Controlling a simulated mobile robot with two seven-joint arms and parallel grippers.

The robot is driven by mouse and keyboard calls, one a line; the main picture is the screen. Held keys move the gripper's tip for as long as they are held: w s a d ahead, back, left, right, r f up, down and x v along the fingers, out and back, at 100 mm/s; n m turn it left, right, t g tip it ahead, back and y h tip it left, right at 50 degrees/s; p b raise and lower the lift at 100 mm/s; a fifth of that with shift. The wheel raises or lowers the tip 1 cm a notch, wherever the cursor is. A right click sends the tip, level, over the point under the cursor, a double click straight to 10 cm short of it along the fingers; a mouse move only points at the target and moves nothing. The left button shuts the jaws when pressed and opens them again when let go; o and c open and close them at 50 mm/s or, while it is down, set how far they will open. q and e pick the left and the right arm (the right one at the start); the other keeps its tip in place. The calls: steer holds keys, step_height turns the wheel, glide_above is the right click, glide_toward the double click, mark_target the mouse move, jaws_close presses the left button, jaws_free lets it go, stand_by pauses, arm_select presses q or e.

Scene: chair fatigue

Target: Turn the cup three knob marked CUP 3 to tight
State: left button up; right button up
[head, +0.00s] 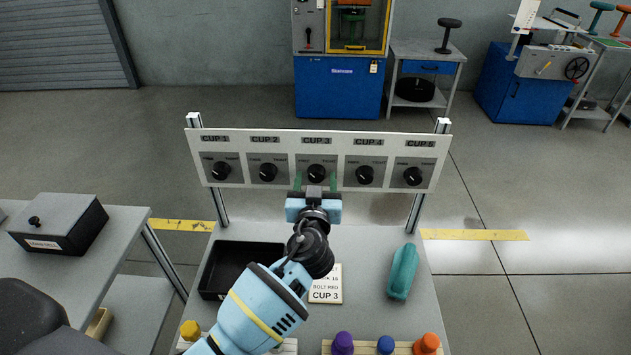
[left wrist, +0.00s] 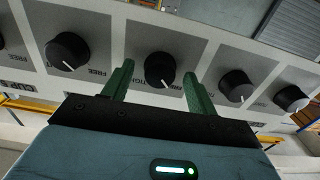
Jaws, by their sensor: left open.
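The CUP 3 knob (head: 316,173) is a round black knob in the middle of the white panel (head: 277,142). It also shows in the left wrist view (left wrist: 160,68), with a white pointer line. My left gripper (head: 315,182) is in front of it, its green fingers spread to either side of the knob. In the left wrist view the left gripper (left wrist: 156,86) is open, with gaps between both fingers and the knob. I cannot tell whether the fingertips reach past the knob's face. My right gripper is not in view.
The CUP 2 knob (head: 268,172) and CUP 4 knob (head: 365,175) sit close on either side. Below are a black tray (head: 212,283), a CUP 3 card (head: 326,290), a teal object (head: 402,272) and several coloured pegs, including a purple one (head: 342,344).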

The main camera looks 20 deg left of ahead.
arm_select(q)
steer(key=c, duration=1)
